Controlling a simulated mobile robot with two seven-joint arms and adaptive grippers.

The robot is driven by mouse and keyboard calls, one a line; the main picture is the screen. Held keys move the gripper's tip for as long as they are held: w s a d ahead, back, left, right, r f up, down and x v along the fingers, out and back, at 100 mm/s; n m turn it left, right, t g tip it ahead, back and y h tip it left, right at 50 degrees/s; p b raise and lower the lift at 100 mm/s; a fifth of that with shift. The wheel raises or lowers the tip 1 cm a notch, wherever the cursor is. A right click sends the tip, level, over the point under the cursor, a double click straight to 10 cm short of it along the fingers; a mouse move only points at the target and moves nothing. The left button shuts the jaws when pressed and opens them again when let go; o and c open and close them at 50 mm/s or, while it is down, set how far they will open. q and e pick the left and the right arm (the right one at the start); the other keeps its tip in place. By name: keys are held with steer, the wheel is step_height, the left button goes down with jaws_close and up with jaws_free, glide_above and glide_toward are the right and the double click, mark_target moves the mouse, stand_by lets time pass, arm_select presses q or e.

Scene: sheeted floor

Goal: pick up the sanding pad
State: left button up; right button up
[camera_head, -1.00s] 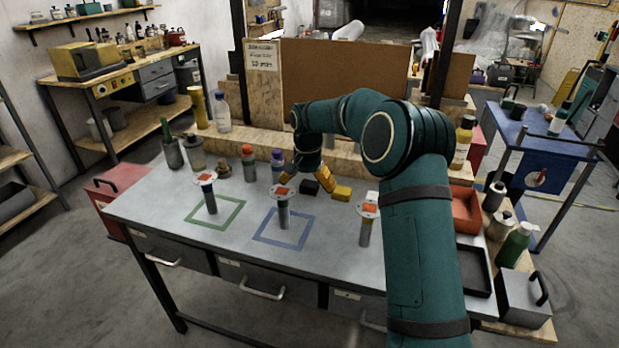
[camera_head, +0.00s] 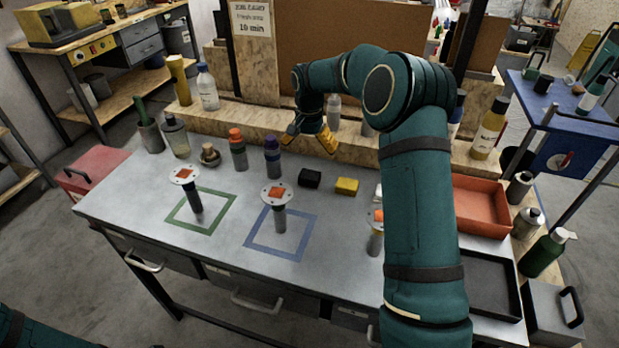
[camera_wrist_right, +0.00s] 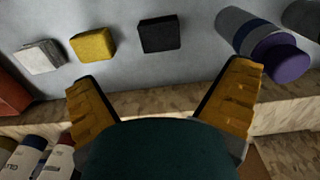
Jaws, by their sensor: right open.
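Three small blocks lie in a row on the grey workbench (camera_head: 145,205): a black one (camera_head: 310,178), a yellow one (camera_head: 346,187) and a whitish one (camera_head: 378,192), partly hidden by my right arm. No label shows which is the sanding pad. The right wrist view shows the black block (camera_wrist_right: 159,34), yellow block (camera_wrist_right: 93,45) and whitish block (camera_wrist_right: 40,57) beyond the fingertips. My right gripper (camera_head: 310,142) is open and empty, above and behind the blocks in the head view. Its spread yellow fingers also show in the right wrist view (camera_wrist_right: 160,82). My left gripper is out of view.
A purple-capped bottle (camera_head: 272,158) and an orange-capped bottle (camera_head: 238,150) stand left of the black block. Flanged posts (camera_head: 278,215) stand near the green and blue squares. A wooden ledge (camera_head: 240,121) runs behind. A red tray (camera_head: 478,205) lies at right.

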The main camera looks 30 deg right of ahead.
mark_target(310, 174)
step_height(310, 174, down, 5)
steer(key=shift+f+b, duration=0.15)
steer(key=shift+b, duration=0.25)
step_height(310, 174, down, 5)
steer(key=shift+d+f+b, duration=0.1)
steer(key=shift+b, duration=0.6)
steer(key=c, duration=1.2)
